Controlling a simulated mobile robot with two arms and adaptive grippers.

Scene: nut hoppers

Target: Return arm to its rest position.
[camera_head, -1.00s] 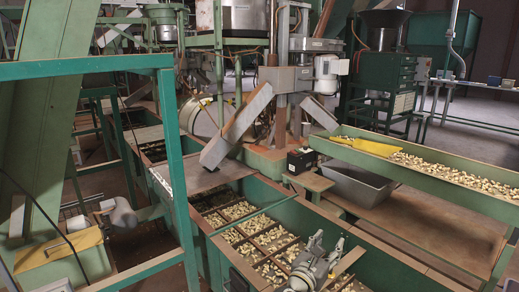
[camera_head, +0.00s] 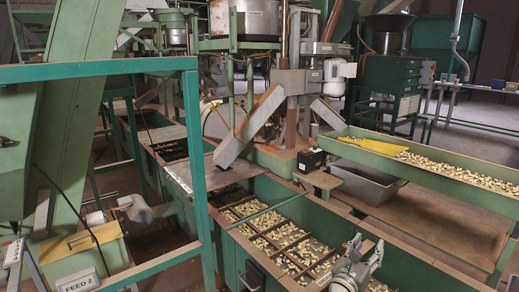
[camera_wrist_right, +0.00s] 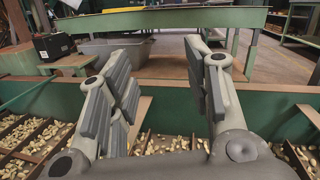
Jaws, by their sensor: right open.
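My right gripper (camera_head: 358,258) is at the bottom of the head view, over the near right part of a green hopper (camera_head: 340,215). It is grey, with its fingers pointing up and away. In the right wrist view the right gripper (camera_wrist_right: 162,80) is open, its two dark-padded fingers well apart with nothing between them. The hopper's green wall (camera_wrist_right: 170,97) shows behind and between the fingers.
The hopper's compartments hold nuts (camera_head: 285,235). A long green tray (camera_head: 455,180) with nuts and a yellow piece (camera_head: 375,145) runs along the right. A grey bin (camera_head: 368,182) stands below it. A green frame post (camera_head: 196,165) rises at the left.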

